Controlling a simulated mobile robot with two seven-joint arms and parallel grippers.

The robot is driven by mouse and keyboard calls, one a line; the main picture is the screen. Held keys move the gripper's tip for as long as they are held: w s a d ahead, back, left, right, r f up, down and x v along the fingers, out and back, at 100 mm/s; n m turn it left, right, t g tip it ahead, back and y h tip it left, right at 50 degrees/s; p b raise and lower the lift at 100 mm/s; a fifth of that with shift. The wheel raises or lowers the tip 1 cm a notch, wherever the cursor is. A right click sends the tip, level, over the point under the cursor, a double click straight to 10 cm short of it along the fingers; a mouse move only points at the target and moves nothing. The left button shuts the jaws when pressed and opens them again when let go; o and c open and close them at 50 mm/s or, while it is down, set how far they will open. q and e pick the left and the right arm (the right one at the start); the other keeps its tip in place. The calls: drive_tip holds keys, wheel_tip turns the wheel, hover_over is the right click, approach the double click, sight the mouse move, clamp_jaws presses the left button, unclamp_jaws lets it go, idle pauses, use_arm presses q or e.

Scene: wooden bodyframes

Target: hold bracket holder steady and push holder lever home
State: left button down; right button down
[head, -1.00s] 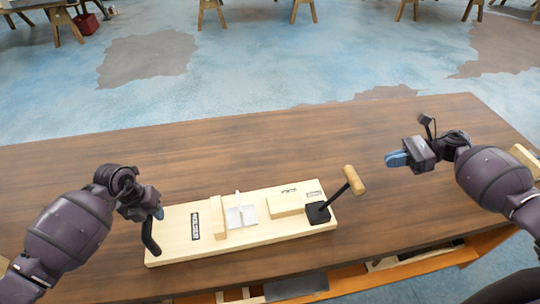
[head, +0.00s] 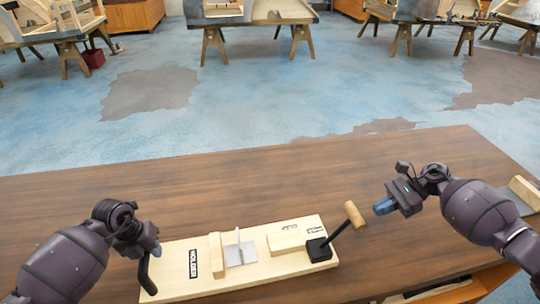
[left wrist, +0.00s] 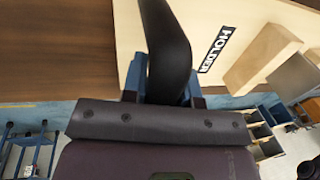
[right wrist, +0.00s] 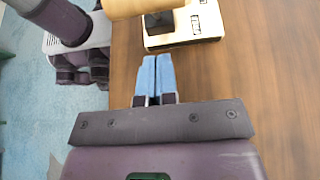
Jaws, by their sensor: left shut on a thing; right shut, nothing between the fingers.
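The bracket holder is a pale wooden board (head: 205,278) lying on the table, with a bracket (head: 240,253) standing between wooden blocks. A black handle (head: 146,274) rises at its left end. My left gripper (head: 155,252) is shut on this handle, which also fills the middle of the left wrist view (left wrist: 165,45). The holder lever (head: 336,232) leans up to the right from a black base and ends in a wooden knob (head: 355,214). My right gripper (head: 384,206) is shut and empty, just right of the knob and apart from it. The knob crosses the top of the right wrist view (right wrist: 150,8).
The brown table (head: 290,180) is clear behind the holder. A wooden piece (head: 523,190) lies at the table's right edge. Open shelving sits under the front edge. Sawhorse benches (head: 260,12) stand far off across the floor.

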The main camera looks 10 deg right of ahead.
sight(356, 209)
drive_tip(key=shift+s+a+r, duration=0.1)
drive_tip(key=shift+a+r, duration=0.15)
drive_tip(key=shift+a, duration=0.85)
drive_tip(key=shift+a+r, duration=0.25)
drive_tip(key=shift+a, duration=0.85)
use_arm(q)
drive_tip(key=shift+d, duration=0.1)
use_arm(e)
drive_tip(key=shift+a+r+h, duration=0.4)
drive_tip(key=shift+a, duration=0.1)
use_arm(q)
drive_tip(key=shift+d, duration=0.1)
use_arm(e)
drive_tip(key=shift+a+r+h, duration=0.55)
drive_tip(key=shift+a+h, duration=0.05)
drive_tip(key=shift+a, duration=0.15)
use_arm(q)
drive_tip(key=shift+r, duration=0.1)
use_arm(e)
drive_tip(key=s+a+r+h, duration=0.1)
drive_tip(key=a+h, duration=0.9)
drive_tip(key=a, duration=0.7)
drive_tip(key=shift+t, duration=0.3)
drive_tip(key=shift+a, duration=0.15)
